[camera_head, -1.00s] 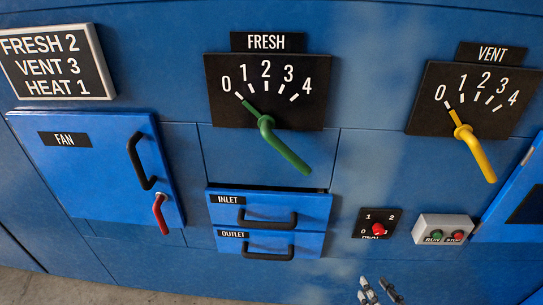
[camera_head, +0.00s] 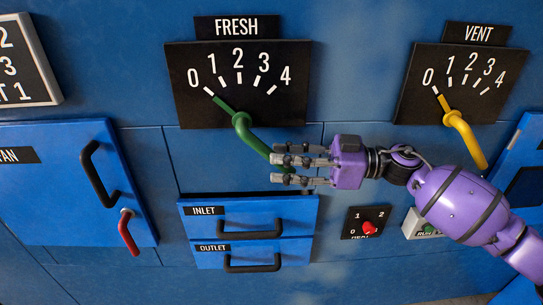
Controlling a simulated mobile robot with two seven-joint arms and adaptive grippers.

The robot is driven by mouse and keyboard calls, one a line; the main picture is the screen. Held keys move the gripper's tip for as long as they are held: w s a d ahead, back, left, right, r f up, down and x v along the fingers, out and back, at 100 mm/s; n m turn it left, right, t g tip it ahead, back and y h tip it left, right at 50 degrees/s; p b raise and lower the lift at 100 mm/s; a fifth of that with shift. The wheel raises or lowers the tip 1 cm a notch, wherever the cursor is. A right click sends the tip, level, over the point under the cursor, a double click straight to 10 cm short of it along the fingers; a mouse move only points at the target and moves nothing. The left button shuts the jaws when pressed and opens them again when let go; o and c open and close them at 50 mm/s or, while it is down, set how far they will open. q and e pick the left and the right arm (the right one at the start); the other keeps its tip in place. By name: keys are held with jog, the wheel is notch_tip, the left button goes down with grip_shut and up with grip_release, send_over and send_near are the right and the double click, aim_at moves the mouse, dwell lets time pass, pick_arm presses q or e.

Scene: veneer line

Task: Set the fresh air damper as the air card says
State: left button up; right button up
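The fresh air damper is the green lever (camera_head: 250,136) on the black FRESH dial (camera_head: 184,112), marked 0 to 4. Its thin pointer lies at the 0 mark, and its handle slopes down to the right. The air card (camera_head: 46,88) is cut off at the left edge; only the ends of its lines show, 2, 3 and T 1. My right gripper (camera_head: 298,165) is purple with grey fingers. It reaches in from the right, fingers spread open at the lower end of the green handle and partly hiding it. I cannot tell whether they touch. My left gripper is not in view.
The VENT dial (camera_head: 408,106) with its yellow lever (camera_head: 464,136) is at right, near my arm. Below are the INLET drawer (camera_head: 205,224), OUTLET drawer (camera_head: 207,261) and red HEAT knob (camera_head: 369,228). The blue FAN door (camera_head: 45,205) is at left.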

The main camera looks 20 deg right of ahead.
jog(key=shift+x, duration=1.35)
grip_shut()
